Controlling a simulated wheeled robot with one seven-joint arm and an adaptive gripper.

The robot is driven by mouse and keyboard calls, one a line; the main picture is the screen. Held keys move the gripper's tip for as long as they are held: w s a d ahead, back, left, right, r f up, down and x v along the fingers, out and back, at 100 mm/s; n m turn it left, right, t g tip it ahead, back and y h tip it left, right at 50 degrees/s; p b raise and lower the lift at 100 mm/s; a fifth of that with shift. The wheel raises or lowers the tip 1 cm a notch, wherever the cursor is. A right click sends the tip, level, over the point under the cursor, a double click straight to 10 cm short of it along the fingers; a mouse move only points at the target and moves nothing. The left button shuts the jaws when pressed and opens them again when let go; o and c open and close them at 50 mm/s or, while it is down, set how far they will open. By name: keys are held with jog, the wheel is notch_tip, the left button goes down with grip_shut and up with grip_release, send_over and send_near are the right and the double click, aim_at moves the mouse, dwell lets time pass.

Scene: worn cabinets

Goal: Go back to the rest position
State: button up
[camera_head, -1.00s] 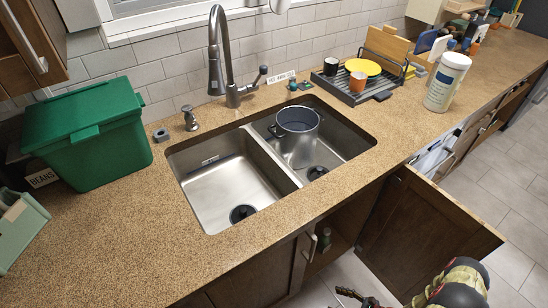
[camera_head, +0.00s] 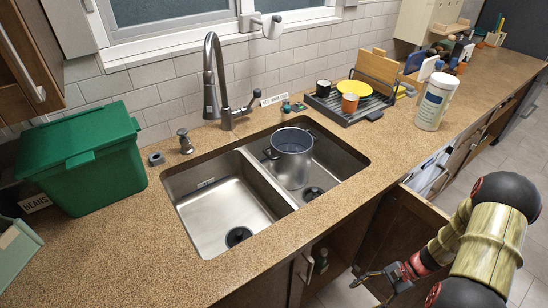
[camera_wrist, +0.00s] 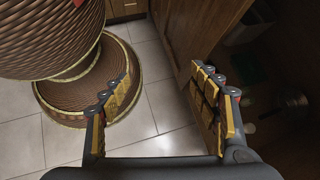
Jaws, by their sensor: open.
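My gripper (camera_head: 378,279) is at the lower right of the head view, in front of the counter, below its top and near the open cabinet door. In the wrist view my gripper (camera_wrist: 165,88) is open, its two padded fingers wide apart with nothing between them. Tiled floor (camera_wrist: 160,110) shows between the fingers. Beside the right finger is the wooden cabinet door (camera_wrist: 195,35). My arm is bent, with its elbow at the right edge of the head view.
The open cabinet door (camera_head: 408,240) stands out from the counter (camera_head: 330,210). A pot (camera_head: 291,160) sits in the double sink (camera_head: 225,205). A green bin (camera_head: 85,160), a dish rack (camera_head: 345,112) and a white canister (camera_head: 435,102) stand on the counter. A drawer (camera_head: 430,175) is open.

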jog(key=s+a+r+n+t+h+p, duration=0.1)
jog(key=s+a+r+n+t+h, duration=0.1)
jog(key=r, duration=1.4)
jog(key=s+a+r+n+t+h, duration=0.3)
jog(key=a+r+n, duration=0.3)
jog(key=r, duration=1)
jog(key=s+a+r+n+t+h+p, duration=0.1)
jog(key=a+r+n+h, duration=0.3)
jog(key=r, duration=1.1)
jog(key=shift+s+a+r+n+t+p, duration=0.3)
jog(key=shift+s+a+r+n+t, duration=0.1)
jog(key=shift+s+a+n+t, duration=0.35)
